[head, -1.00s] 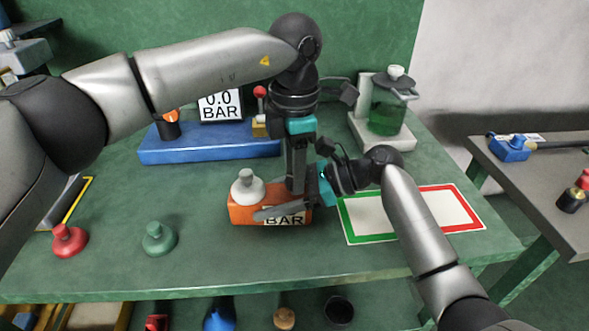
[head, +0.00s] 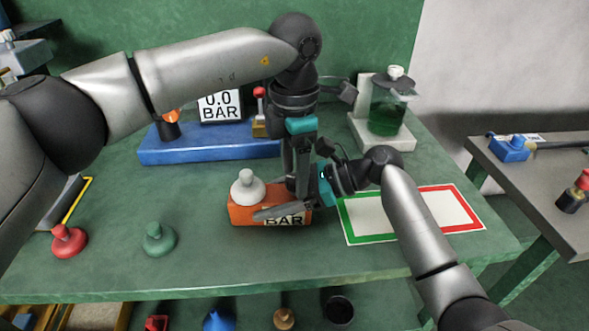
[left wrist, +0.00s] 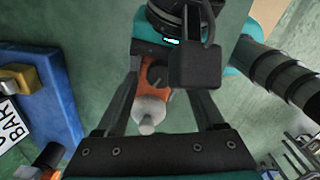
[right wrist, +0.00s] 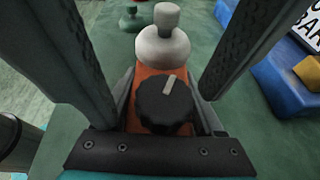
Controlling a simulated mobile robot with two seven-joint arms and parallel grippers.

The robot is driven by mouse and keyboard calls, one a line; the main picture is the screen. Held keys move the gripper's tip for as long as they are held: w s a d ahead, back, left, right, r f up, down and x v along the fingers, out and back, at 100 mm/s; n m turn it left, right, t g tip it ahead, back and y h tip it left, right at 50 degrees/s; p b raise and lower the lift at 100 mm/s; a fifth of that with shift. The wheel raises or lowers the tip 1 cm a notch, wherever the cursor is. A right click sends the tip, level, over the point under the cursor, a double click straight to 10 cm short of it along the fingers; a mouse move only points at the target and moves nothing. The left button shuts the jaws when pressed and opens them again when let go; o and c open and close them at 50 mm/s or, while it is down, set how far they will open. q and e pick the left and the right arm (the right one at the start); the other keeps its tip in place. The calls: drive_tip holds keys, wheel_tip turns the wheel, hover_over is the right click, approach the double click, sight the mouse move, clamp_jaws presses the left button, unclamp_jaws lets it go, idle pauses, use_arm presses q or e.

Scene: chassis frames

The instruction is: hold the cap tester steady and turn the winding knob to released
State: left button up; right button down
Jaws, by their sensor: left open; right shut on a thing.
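The cap tester (head: 242,214) is an orange block on the green bench with a BAR display and a white cap (head: 247,188) on its left end. Its black winding knob (right wrist: 165,104) has a white pointer line aimed up and slightly right, toward the cap, in the right wrist view. My right gripper (head: 283,211) is shut on the tester's body from the right. My left gripper (head: 297,188) points down from above, open, its fingers on either side of the knob. In the left wrist view, the knob (left wrist: 156,77) shows between the fingers. The head view hides the knob behind my gripper.
A green-and-red bordered mat (head: 415,213) lies right of the tester. A blue stand (head: 205,150) with a 0.0 BAR display is behind left. A green-jar stand (head: 385,140) is behind right. Red (head: 68,240) and green (head: 158,239) caps stand at the front left.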

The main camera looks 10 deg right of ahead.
sight(294, 178)
use_arm(q)
drive_tip(key=m, duration=0.5)
drive_tip(key=shift+r+m, duration=0.1)
drive_tip(key=shift+m, duration=0.6)
wheel_tip(294, 178, up, 12)
wheel_tip(294, 178, down, 12)
drive_tip(key=n, duration=0.6)
drive_tip(key=shift+s, duration=0.1)
drive_tip(key=m, duration=0.4)
drive_tip(key=shift+f, duration=0.2)
wheel_tip(294, 178, up, 12)
drive_tip(key=shift+s+a+f+n+t+h, duration=0.1)
drive_tip(key=shift+s+a+n+t+h, duration=0.05)
drive_tip(key=shift+a+n+h, duration=0.65)
drive_tip(key=shift+s+a+f+n+t+h, duration=0.15)
drive_tip(key=shift+a+n+h, duration=0.3)
drive_tip(key=shift+a+h, duration=0.45)
drive_tip(key=shift+s+a+f+n+t+h, duration=0.1)
drive_tip(key=shift+a+n+h, duration=0.55)
drive_tip(key=shift+a, duration=0.35)
